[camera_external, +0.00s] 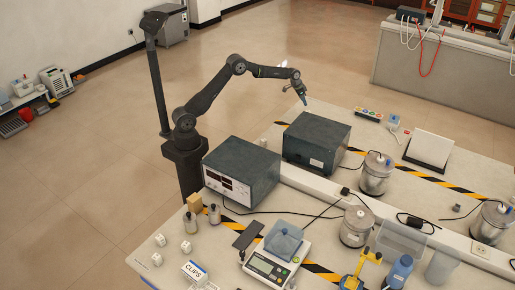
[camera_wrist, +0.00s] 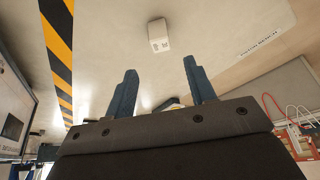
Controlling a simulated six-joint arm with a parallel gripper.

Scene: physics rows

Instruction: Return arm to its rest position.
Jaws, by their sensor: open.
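My gripper (camera_external: 305,99) is at the end of my dark arm, which reaches to the right from its pedestal in the external view. It hangs in the air above the back edge of the bench, just behind and above a dark box-shaped instrument. In the wrist view my gripper (camera_wrist: 160,85) has its two blue fingers spread apart with nothing between them. A small white block (camera_wrist: 158,36) with dark marks lies on the bench surface beyond the fingertips, apart from them.
The dark box instrument (camera_external: 316,140) stands close below my gripper. A second instrument with a display (camera_external: 241,172) stands nearer my base. Metal canisters (camera_external: 376,173), a scale (camera_external: 276,262) and bottles crowd the bench. Yellow-black tape (camera_wrist: 58,40) runs along the bench. Open floor (camera_external: 110,150) lies left of my arm.

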